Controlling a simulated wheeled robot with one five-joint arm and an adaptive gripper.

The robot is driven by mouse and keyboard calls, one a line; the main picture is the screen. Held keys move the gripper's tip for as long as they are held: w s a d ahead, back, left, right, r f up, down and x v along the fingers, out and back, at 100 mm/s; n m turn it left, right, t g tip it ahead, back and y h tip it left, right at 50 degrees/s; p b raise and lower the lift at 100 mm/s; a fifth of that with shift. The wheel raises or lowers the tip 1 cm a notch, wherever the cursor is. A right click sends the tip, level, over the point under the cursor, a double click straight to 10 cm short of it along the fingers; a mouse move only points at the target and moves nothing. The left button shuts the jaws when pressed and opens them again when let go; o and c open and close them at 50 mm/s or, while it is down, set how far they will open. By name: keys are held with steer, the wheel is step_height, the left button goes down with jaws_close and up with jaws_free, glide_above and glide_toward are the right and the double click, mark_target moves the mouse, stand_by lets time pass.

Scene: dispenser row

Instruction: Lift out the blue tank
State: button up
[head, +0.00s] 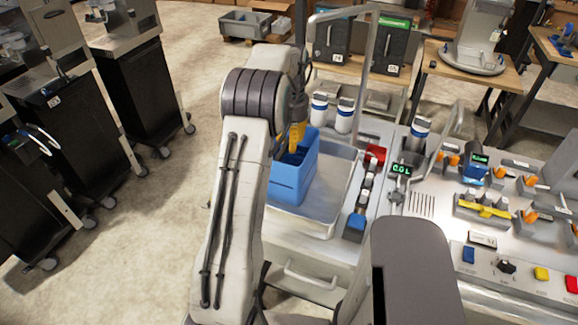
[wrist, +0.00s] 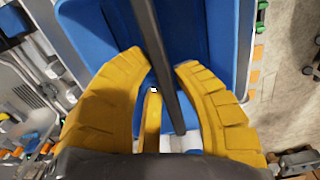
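The blue tank (head: 292,180) stands in a grey tray-like bay (head: 333,205) at the left end of the dispenser bench in the head view. It fills the upper part of the wrist view (wrist: 100,40). My gripper (head: 297,135), with yellow fingers, is down at the tank's open top. In the wrist view my gripper (wrist: 160,62) has its fingers apart. A dark bar (wrist: 158,50) across the tank runs between them, with a narrow gap on the right. It looks like a handle, but I cannot tell how it joins the tank. My arm hides part of the tank's left side.
A grey metal frame (head: 362,75) rises behind the tray. White-and-blue canisters (head: 345,115) stand behind the tank. A red-and-blue module strip (head: 366,190) and a green display (head: 401,170) lie to the right. Open floor (head: 150,220) is at the left.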

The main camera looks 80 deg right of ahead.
jaws_close()
steer(key=shift+d+r, duration=0.1)
steer(key=shift+r, duration=0.1)
steer(key=shift+d+r, duration=0.1)
steer(key=shift+r, duration=0.35)
step_height(320, 180, up, 3)
steer(key=shift+r, duration=0.15)
steer(key=s+a+r+b, duration=0.1)
steer(key=a+r+b, duration=0.1)
steer(key=a, duration=0.4)
steer(key=s+a+r+b, duration=0.1)
steer(key=a+r+b, duration=0.1)
steer(key=a+r, duration=0.2)
steer(key=shift+a+r, duration=0.35)
steer(key=shift+a, duration=0.5)
steer(key=shift+r, duration=0.15)
